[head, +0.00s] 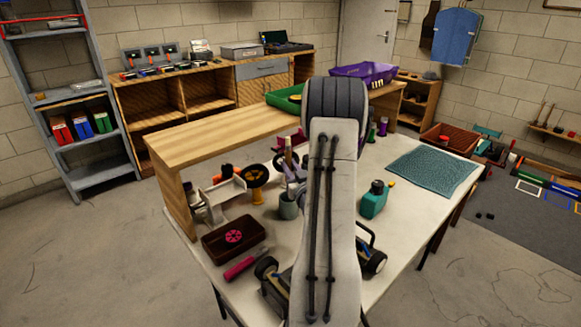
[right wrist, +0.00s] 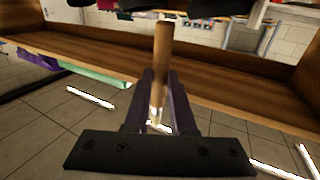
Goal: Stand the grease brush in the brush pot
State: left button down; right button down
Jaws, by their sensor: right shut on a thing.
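The grease brush shows a wooden handle (right wrist: 161,62) in the right wrist view, upright between the fingers. Its handle also shows in the head view (head: 288,150). My right gripper (head: 290,168) is shut on it; its two dark fingers (right wrist: 160,80) clasp the handle. The grey brush pot (head: 288,208) stands on the white table just below the gripper. The brush's lower end is hidden, so I cannot tell whether it is inside the pot or above it. My left gripper is not in view.
A dark red box (head: 233,236) and a pink-handled tool (head: 245,265) lie left of the pot. A wooden shelf (head: 215,130) spans the table's back. My arm hides part of the car on the table.

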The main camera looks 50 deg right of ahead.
notch_tip(320, 180, down, 10)
jog(key=b, duration=0.8)
dwell(0.3)
jog(key=c, duration=0.7)
grip_release()
jog(key=shift+r, duration=0.1)
jog(key=s+d+r, duration=0.1)
jog(key=s+r, duration=0.2)
jog(key=s+d+r+p, duration=0.1)
jog(key=s+r, duration=0.3)
jog(key=s+d+r, duration=0.1)
jog(key=s+r, duration=0.3)
jog(key=shift+d+p, duration=0.35)
jog(key=shift+p, duration=0.05)
